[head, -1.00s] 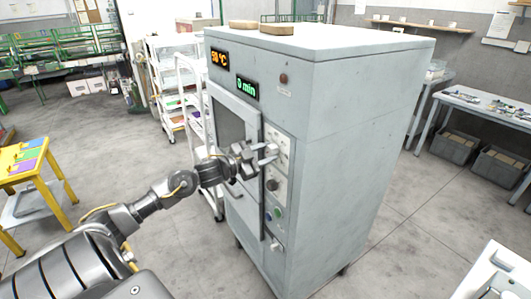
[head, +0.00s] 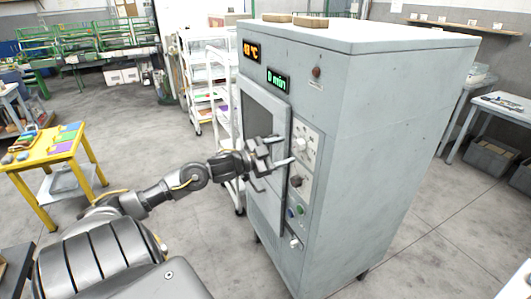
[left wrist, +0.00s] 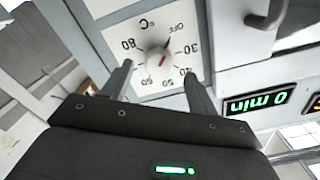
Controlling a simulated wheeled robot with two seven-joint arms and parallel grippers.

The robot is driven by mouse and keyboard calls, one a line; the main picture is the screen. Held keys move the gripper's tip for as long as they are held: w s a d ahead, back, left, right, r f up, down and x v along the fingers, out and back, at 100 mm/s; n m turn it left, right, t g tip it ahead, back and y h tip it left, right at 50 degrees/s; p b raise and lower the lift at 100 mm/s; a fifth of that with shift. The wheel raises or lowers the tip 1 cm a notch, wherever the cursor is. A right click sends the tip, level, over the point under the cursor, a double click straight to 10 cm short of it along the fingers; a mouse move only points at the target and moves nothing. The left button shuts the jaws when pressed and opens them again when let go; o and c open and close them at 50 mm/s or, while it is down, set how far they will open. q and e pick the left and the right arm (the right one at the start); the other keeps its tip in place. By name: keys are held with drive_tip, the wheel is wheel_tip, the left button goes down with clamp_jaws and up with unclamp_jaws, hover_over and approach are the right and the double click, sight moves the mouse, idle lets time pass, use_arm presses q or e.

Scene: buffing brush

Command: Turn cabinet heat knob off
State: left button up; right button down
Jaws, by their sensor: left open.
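The grey heating cabinet (head: 395,150) stands upright at centre right. Its front has a white control panel (head: 308,150). The heat knob (left wrist: 157,60) is a pale dial with a red mark, on a plate marked OFF, 30 and on to 80 °C. In the left wrist view the mark seems to point toward OFF. My left gripper (head: 287,149) is at the panel, open, with nothing held. In the left wrist view its two fingers (left wrist: 158,72) are on either side of the knob, apparently clear of it. My right gripper is out of view.
A dark lower knob (head: 296,181) and green and blue buttons (head: 295,210) sit below. An orange temperature display (head: 252,50) and a green "0 min" display (head: 277,79) are above. A yellow table (head: 50,155) stands left.

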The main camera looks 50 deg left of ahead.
use_arm(q)
drive_tip(key=b+v, duration=0.1)
drive_tip(key=v, duration=0.6)
idle(0.6)
